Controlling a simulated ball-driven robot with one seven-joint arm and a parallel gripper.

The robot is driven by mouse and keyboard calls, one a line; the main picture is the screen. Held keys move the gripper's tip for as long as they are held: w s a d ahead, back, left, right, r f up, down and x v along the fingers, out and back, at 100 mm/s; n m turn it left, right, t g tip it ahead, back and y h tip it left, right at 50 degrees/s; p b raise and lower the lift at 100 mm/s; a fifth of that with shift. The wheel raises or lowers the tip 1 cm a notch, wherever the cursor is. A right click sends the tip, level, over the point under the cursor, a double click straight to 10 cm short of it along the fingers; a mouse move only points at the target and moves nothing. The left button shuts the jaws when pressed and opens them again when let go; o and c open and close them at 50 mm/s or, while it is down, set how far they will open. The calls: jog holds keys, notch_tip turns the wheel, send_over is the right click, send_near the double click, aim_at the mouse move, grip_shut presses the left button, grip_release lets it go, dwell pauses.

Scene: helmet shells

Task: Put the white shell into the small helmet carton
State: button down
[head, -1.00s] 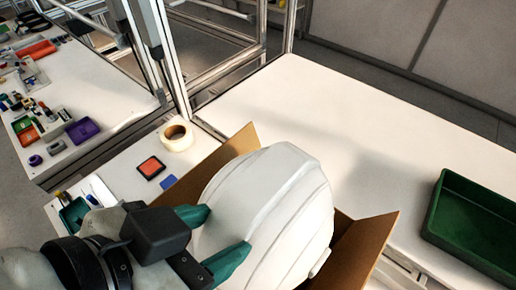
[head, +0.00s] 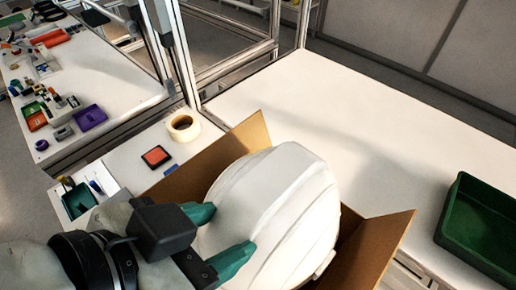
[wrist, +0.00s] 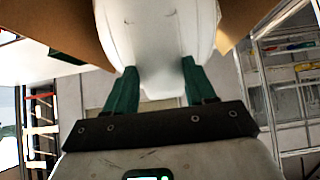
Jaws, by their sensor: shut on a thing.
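The white shell (head: 282,205) is a smooth ridged helmet shell at the lower middle of the head view. It sits between the raised flaps of the open brown carton (head: 210,165), at or just above the opening; its lower part is hidden, so I cannot tell how deep it is. My gripper (head: 228,236) comes from the left with two green fingers shut on the shell's near left edge. In the wrist view the shell (wrist: 155,30) is held between the fingertips (wrist: 157,75), with carton flaps (wrist: 62,25) on both sides.
A green tray (head: 482,225) stands at the right on the white table (head: 370,110), whose middle is clear. A tape roll (head: 183,127) and an orange-red pad (head: 156,157) lie left of the carton. Metal frame posts (head: 190,60) rise behind.

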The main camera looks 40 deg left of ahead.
aim_at(219, 252)
jog(key=shift+f+b, duration=1.85)
jog(key=shift+f, duration=0.55)
notch_tip(219, 252, down, 13)
jog(key=b, duration=1.1)
jog(key=shift+b, duration=0.3)
jog(key=shift+c, duration=1.5)
grip_release()
jog(key=shift+s, duration=0.1)
jog(key=p+v, duration=0.1)
jog(key=v, duration=0.9)
jog(key=shift+s+r, duration=0.2)
jog(key=shift+r, duration=0.15)
